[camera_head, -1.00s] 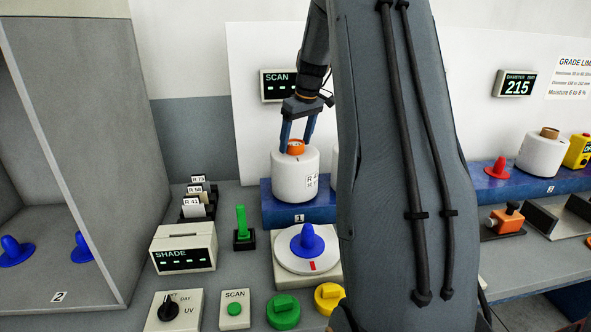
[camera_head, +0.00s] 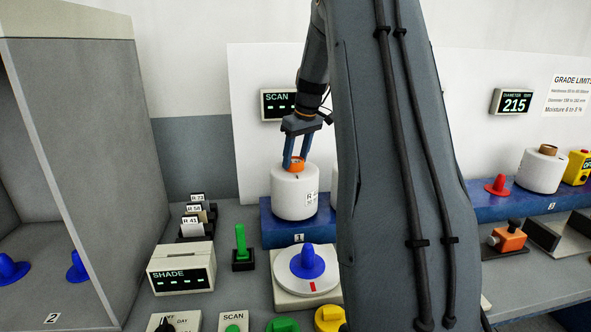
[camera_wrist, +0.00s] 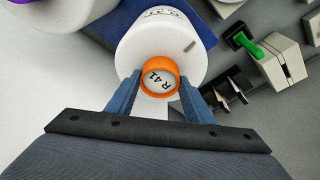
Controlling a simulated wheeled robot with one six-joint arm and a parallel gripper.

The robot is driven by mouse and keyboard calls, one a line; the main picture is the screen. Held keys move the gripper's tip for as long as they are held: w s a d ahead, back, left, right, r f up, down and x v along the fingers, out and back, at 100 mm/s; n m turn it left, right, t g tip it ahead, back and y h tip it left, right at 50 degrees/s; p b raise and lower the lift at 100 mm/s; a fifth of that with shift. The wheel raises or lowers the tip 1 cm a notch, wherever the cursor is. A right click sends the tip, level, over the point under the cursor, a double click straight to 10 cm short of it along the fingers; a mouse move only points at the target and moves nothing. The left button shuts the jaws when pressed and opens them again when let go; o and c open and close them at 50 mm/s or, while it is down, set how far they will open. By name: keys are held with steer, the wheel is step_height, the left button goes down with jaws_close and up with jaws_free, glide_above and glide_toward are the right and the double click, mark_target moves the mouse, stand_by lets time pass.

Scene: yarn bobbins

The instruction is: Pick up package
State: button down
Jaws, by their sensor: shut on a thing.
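The package is a white yarn bobbin (camera_head: 294,194) with an orange core marked R 41. It stands upright on the blue shelf (camera_head: 285,236) at position 1. In the wrist view the bobbin (camera_wrist: 135,45) shows from above, its orange core (camera_wrist: 160,64) between my fingers. My gripper (camera_head: 293,165) points down at the bobbin's top, its blue fingers closed on the orange core. It also shows in the wrist view (camera_wrist: 160,92). Whether the bobbin's base touches the shelf is too fine to tell.
A turntable with a blue cone (camera_head: 307,262) stands in front of the shelf. A green lever (camera_head: 241,240), a SHADE box (camera_head: 181,268) and R-numbered cards (camera_head: 195,222) are to the left. Another white bobbin (camera_head: 541,170) and a red cone (camera_head: 498,185) are at the right.

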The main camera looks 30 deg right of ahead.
step_height(320, 180, up, 10)
steer(key=b, duration=0.3)
steer(key=shift+f, duration=0.15)
